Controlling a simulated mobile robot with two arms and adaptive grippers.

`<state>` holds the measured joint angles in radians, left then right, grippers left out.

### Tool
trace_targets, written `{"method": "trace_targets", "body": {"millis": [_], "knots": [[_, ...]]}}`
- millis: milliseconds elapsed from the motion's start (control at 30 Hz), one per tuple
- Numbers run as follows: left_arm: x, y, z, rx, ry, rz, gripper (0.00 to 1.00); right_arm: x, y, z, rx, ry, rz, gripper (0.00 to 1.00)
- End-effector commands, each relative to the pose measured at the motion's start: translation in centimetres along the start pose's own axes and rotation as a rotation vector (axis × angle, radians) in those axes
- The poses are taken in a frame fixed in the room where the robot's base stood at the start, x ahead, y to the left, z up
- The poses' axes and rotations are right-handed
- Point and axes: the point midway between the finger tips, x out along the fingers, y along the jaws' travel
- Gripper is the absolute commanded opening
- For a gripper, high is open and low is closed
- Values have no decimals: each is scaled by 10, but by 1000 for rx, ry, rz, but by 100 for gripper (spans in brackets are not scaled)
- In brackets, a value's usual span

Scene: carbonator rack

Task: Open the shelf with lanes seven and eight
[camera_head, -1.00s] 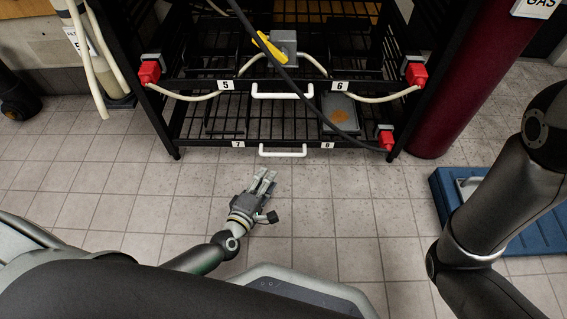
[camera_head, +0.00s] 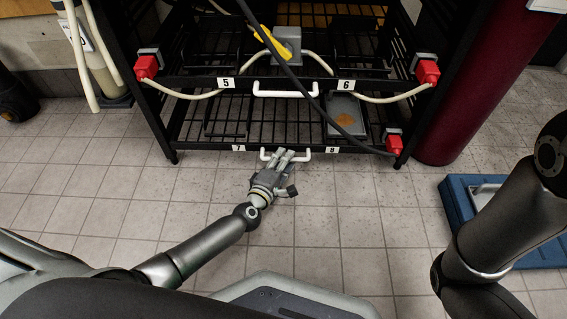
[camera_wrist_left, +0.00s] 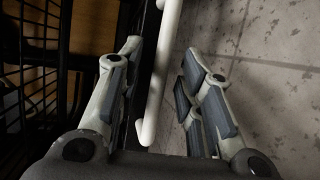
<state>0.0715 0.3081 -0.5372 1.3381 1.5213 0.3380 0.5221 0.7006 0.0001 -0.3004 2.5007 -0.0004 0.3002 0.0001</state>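The bottom shelf of the black rack carries the labels 7 (camera_head: 239,148) and 8 (camera_head: 332,150). Its white handle (camera_head: 303,154) sits between the labels, and the shelf is in line with the rack front. My left gripper (camera_head: 284,156) is at this handle and covers part of it. In the left wrist view the white handle bar (camera_wrist_left: 160,75) lies between the two spread fingers (camera_wrist_left: 155,85), with gaps on both sides. I see no finger pressing on it. My right gripper is not in view.
The shelf above has labels 5 (camera_head: 226,83) and 6 (camera_head: 346,85) and its own white handle (camera_head: 285,93). A dark cable crosses the rack front. A red cylinder (camera_head: 462,110) and blue case (camera_head: 460,205) stand at right. The tiled floor before the rack is clear.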

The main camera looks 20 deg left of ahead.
Motion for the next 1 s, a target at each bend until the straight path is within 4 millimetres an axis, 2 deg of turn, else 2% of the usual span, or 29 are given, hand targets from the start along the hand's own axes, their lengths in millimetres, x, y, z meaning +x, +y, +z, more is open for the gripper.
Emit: {"method": "trace_targets", "body": {"millis": [200, 467, 833, 1000], "knots": [[0, 0, 0, 0, 0, -1, 32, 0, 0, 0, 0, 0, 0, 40], [0, 0, 0, 0, 0, -1, 0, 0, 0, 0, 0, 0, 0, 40], [-2, -1, 0, 1, 0, -2, 0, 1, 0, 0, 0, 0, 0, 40], [-12, -3, 2, 0, -1, -5, 0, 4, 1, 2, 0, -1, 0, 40]]}}
